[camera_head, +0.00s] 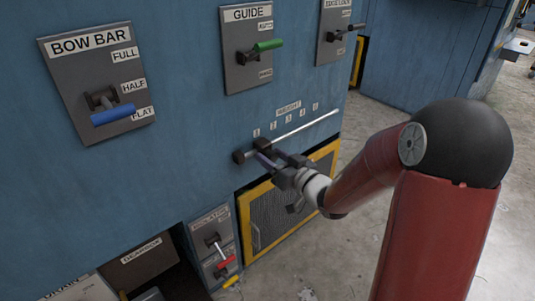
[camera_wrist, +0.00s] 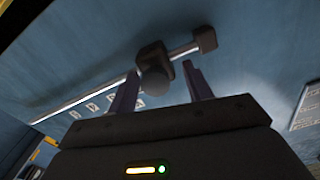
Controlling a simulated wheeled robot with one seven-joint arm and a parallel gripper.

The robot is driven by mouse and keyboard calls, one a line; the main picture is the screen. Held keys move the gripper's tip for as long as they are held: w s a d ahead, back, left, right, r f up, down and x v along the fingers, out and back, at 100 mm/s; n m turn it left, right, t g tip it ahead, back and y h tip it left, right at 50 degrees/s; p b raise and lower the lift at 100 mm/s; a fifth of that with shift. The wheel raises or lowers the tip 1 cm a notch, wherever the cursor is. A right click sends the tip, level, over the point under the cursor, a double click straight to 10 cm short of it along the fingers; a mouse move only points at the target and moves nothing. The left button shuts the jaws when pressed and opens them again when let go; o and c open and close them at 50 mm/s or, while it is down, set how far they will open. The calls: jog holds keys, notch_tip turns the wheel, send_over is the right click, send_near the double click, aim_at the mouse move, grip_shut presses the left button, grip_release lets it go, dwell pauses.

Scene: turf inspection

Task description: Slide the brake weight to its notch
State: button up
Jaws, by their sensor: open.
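The brake weight (camera_head: 262,144) is a dark block on a thin metal rod (camera_head: 312,125) on the blue machine face. It sits near the rod's left end, just below the label 1 (camera_head: 256,132). In the wrist view the weight (camera_wrist: 153,68) shows a round knob facing me. My gripper (camera_head: 271,150) is at the weight, with its fingers apart. In the wrist view my gripper (camera_wrist: 163,72) has one finger on each side of the knob, and I cannot tell whether either touches it. The notches themselves are too small to make out.
A dark end stop (camera_head: 238,157) is at the rod's left end. A row of number labels runs above the rod, under a weight sign (camera_head: 288,108). A yellow-framed mesh panel (camera_head: 285,212) lies below. The bow bar (camera_head: 112,113) and guide (camera_head: 262,46) levers are above.

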aim_at(277, 156)
jog(key=v, duration=0.5)
jog(key=shift+s+d, duration=0.1)
jog(key=shift+s, duration=0.1)
jog(key=shift+w+d+r+h, duration=0.25)
jog(key=shift+w+d+h, duration=0.05)
jog(key=shift+h, duration=0.5)
jog(key=s+d+r+m+g+h+p, duration=0.25)
jog(key=s+d+r+h, duration=0.35)
jog(key=h, duration=0.3)
jog(key=s+m+g, duration=0.2)
jog(key=s+g, duration=0.4)
jog(key=s, duration=1.3)
jog(key=shift+s+a+r+p, duration=0.2)
jog(key=shift+a+r+p, duration=0.1)
jog(key=shift+r, duration=0.15)
